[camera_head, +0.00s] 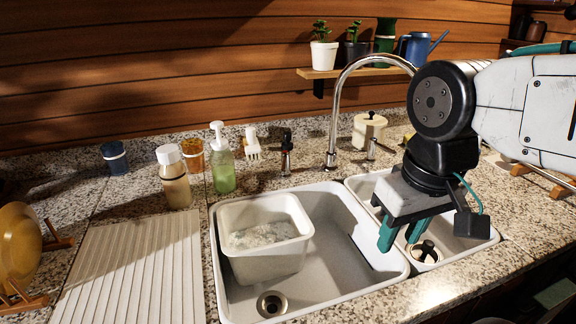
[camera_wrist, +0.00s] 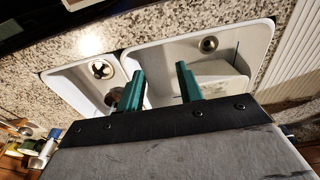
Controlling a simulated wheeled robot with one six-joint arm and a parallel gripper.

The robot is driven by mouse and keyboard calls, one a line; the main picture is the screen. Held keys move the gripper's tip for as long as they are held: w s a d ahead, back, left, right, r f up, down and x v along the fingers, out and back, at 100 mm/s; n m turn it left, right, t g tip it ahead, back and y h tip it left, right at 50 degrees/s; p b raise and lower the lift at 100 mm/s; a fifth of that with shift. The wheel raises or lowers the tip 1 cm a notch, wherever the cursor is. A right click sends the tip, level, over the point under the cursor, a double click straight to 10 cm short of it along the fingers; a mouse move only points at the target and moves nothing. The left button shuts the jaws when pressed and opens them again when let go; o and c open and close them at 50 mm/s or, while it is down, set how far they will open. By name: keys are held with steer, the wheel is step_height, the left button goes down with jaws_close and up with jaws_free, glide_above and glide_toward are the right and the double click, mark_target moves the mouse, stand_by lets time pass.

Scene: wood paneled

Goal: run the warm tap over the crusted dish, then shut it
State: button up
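A white tub (camera_head: 262,262) stands in the left basin (camera_head: 340,262), with a pale, crusty or foamy layer (camera_head: 262,234) at its bottom. A chrome gooseneck tap (camera_head: 334,125) rises behind the sink; its spout end is hidden behind my arm. A chrome fitting with a dark top (camera_head: 287,155) stands left of the tap, and a slim chrome lever (camera_head: 372,149) stands to its right. I cannot tell which is warm. No running water shows. My gripper (camera_head: 403,238) is open and empty, teal fingers pointing down near the divider between basins. The fingers also show apart in the wrist view (camera_wrist: 162,88).
The small right basin (camera_head: 462,243) has a dark-centred drain. A soap bottle (camera_head: 222,160), a cream bottle (camera_head: 174,178) and a brush (camera_head: 252,143) stand behind the left basin. A ribbed drainboard (camera_head: 130,265) lies left. A lidded pot (camera_head: 369,130) stands behind the tap.

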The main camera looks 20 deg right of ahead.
steer(key=m+t, duration=0.4)
steer(key=m, duration=0.1)
glide_toward(283, 167)
steer(key=f, duration=0.1)
steer(key=x, duration=0.8)
steer(key=shift+w, duration=0.2)
jaws_close()
